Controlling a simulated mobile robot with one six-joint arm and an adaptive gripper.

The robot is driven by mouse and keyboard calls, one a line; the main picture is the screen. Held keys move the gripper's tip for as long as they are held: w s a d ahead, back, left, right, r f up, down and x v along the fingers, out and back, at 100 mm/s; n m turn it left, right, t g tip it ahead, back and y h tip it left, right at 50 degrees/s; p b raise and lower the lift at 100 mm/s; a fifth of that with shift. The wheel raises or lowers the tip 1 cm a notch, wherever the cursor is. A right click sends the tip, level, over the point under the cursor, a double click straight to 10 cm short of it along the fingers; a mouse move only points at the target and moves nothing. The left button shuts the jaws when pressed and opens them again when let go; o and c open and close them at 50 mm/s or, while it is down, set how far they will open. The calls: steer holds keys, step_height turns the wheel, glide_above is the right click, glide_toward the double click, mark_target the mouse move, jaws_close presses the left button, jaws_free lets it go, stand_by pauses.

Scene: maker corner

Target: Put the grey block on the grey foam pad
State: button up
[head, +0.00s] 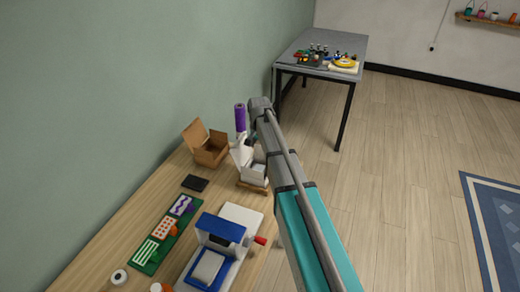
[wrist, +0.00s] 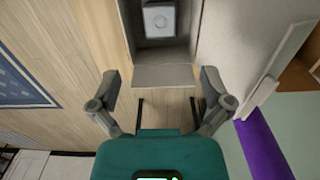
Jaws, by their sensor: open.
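A pale grey block (wrist: 160,19) with a round mark on its face lies inside an open white box (wrist: 164,77) at the top of the wrist view. The white box (head: 243,157) also shows in the head view, with a pale thing in it. My gripper (wrist: 160,80) is open and empty, its fingers spread apart, short of the block and near the box's flap. In the head view my arm hides most of the gripper. A flat dark grey pad (head: 195,183), which may be the foam pad, lies bare on the wooden bench.
An open cardboard box (head: 210,152) stands left of the white box. A purple cylinder (head: 240,117) stands behind it. A green board (head: 165,236) and a blue-and-white machine (head: 221,230) fill the near bench. A grey table (head: 295,58) with small items stands farther back.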

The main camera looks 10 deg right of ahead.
steer(key=s+n, duration=0.6)
steer(key=s, duration=1.9)
steer(key=shift+s+n, duration=0.15)
steer(key=shift+n, duration=0.25)
